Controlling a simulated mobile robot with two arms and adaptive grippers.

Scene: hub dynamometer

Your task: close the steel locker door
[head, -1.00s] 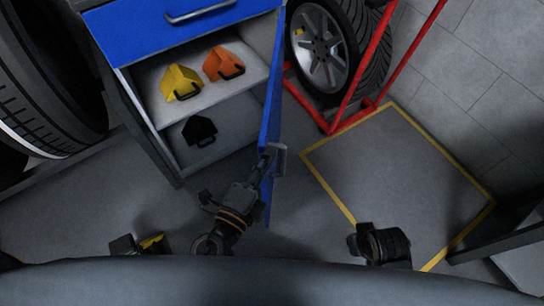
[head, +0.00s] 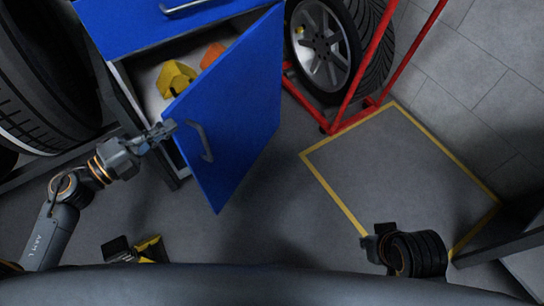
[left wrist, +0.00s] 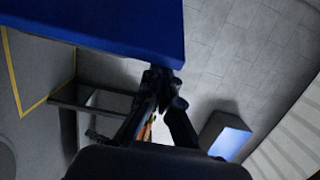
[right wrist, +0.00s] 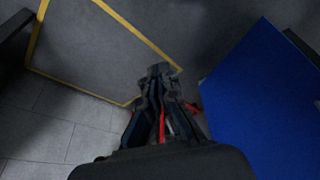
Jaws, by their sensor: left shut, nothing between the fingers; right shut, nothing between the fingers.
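The blue steel locker door (head: 235,110) stands partly open, hinged on its right side, with its grey handle (head: 200,142) on the outer face. Behind it, the open locker shows a yellow item (head: 174,78) and part of an orange one (head: 212,54). My left gripper (head: 168,129) is shut and empty at the door's free left edge, left of the handle; I cannot tell if it touches. In the left wrist view its fingertips (left wrist: 162,76) are by the edge of a blue panel. My right gripper (head: 370,243) is shut and empty, low and right, apart from the door.
A blue drawer front (head: 140,22) is above the door. A red frame (head: 345,120) with a wheel (head: 322,45) stands right of the locker, and a large tyre (head: 45,90) at left. The yellow-outlined floor area (head: 400,170) is clear.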

